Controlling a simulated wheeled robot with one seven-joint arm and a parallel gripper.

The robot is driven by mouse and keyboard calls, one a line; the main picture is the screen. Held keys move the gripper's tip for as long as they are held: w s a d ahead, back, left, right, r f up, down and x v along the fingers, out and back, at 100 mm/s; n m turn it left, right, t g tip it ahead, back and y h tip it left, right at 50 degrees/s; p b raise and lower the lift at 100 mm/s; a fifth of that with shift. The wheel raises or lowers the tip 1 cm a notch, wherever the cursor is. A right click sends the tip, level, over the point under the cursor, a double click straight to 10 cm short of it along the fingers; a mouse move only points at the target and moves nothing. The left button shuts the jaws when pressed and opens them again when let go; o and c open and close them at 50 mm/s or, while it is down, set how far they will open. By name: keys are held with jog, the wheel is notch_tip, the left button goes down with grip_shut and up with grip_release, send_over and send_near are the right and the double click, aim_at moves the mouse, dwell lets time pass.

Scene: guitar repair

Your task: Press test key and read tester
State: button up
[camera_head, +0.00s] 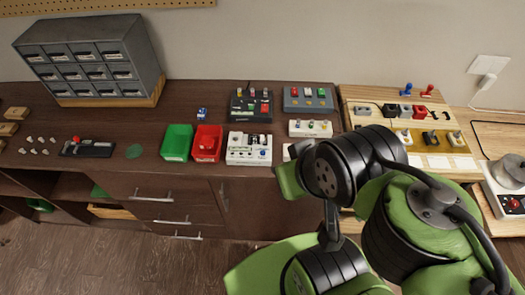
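Several small devices stand on the dark bench, and I cannot tell for sure which one is the tester. A white box (249,149) with a dark part on top and a small blue knob stands right of the red bin. Behind it is a black box (251,107) with coloured knobs and a red patch. Any test key or reading is too small to make out. My green and black arm fills the lower right and covers part of the bench's front edge. My gripper's fingers do not show.
A green bin (177,142) and a red bin (207,143) stand left of the white box. A grey drawer cabinet (88,60) is at the back left. A grey box with knobs (308,99) and a wooden board (430,150) with coloured parts are on the right.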

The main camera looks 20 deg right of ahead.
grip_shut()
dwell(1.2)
